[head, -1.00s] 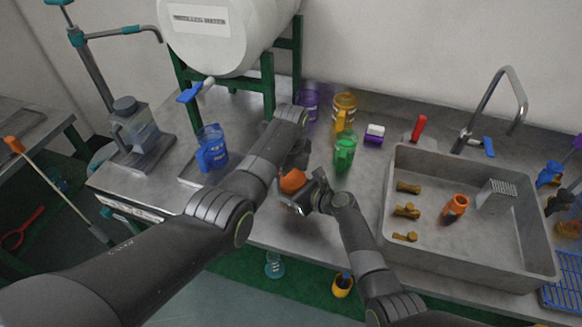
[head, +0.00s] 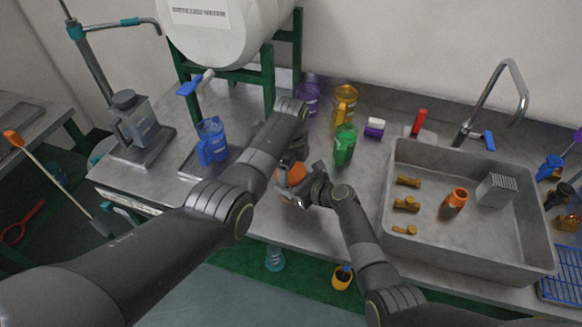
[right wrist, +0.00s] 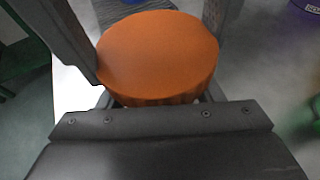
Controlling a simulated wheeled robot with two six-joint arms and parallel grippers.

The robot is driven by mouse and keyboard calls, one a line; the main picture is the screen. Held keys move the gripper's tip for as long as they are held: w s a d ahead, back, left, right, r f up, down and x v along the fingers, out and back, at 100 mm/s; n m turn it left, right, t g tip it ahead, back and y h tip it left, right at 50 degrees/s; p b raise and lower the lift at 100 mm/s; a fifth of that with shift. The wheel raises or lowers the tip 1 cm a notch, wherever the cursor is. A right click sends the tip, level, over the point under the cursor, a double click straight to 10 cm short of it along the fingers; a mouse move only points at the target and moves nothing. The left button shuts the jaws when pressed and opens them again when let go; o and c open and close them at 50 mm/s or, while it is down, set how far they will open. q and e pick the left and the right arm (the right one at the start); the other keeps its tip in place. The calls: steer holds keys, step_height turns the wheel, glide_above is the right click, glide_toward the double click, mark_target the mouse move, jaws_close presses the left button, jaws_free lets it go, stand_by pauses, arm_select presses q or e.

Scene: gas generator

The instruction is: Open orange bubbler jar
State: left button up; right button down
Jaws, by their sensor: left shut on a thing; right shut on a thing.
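The orange bubbler jar (head: 291,175) is at the front of the counter, mostly hidden by my two grippers in the head view. In the right wrist view its round orange top (right wrist: 158,55) fills the space between the fingers. My right gripper (head: 288,193) is shut on this orange part from the front right. My left gripper (head: 296,153) comes down from behind and is also shut on the jar. Its fingertips are largely hidden by the arm. I cannot tell whether the top is apart from the body.
The sink (head: 395,238) at right holds an orange bottle (head: 456,198) and several brass fittings. The counter's front edge is close to my grippers.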

arm_select(q)
steer(key=n, duration=0.4)
steer(key=o, duration=1.1)
steer(key=shift+r, duration=2.3)
step_height(320, 180, up, 3)
steer(key=m, duration=0.6)
steer(key=shift+r+m, duration=0.15)
steer(key=shift+m, duration=0.15)
steer(key=shift+f, duration=3.95)
